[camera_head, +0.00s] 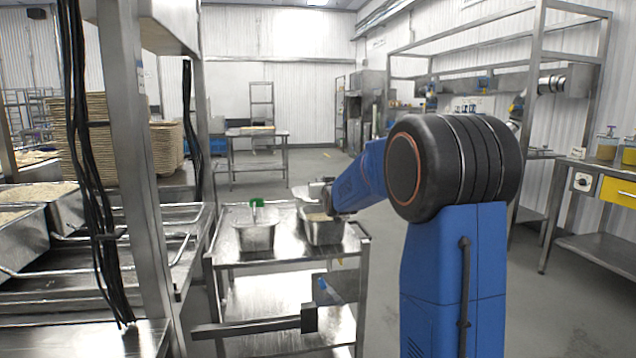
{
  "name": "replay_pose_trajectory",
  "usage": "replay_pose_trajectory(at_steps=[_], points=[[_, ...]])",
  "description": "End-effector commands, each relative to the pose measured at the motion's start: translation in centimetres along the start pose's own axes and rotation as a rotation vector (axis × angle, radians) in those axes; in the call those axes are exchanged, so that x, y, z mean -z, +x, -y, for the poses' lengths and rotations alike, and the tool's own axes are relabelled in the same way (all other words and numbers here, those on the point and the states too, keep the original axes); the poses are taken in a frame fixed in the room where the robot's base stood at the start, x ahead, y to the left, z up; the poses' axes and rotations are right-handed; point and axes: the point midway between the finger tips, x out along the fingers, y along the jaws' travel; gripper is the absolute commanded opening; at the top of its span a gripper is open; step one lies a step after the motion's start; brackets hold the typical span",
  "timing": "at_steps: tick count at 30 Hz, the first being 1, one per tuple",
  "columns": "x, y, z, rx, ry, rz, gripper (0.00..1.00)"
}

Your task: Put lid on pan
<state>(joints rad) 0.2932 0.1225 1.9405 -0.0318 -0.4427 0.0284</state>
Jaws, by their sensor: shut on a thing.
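A metal pan (323,234) stands on the right of the cart top, with pale contents just showing at its rim. My gripper (322,196) is above this pan at the end of the blue arm, small and partly hidden by the arm. It is shut on a thin grey metal piece, which appears to be the lid (301,192), held above the pan's back left side. The lid's exact tilt and its gap from the pan are hard to tell. A second metal pan (254,237) stands to the left, with a green-handled tool (256,204) rising from it.
The steel cart (285,258) has a lower shelf and a front bar. A rack with rice trays (22,236) stands close on the left, beside a stack of trays (166,147). A side bench (602,172) is at right. Open floor lies behind the cart.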

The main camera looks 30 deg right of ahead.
Motion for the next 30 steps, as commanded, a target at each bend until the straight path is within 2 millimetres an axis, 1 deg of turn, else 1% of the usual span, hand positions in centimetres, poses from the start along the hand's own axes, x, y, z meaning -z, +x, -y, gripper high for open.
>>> replay_pose_trajectory(at_steps=[21, 30], points=[[-4.5, 0.2, 0.0, 0.000, 0.000, 0.002, 0.00], [-5.6, 0.3, 0.0, 0.000, 0.000, 0.000, 0.00]])
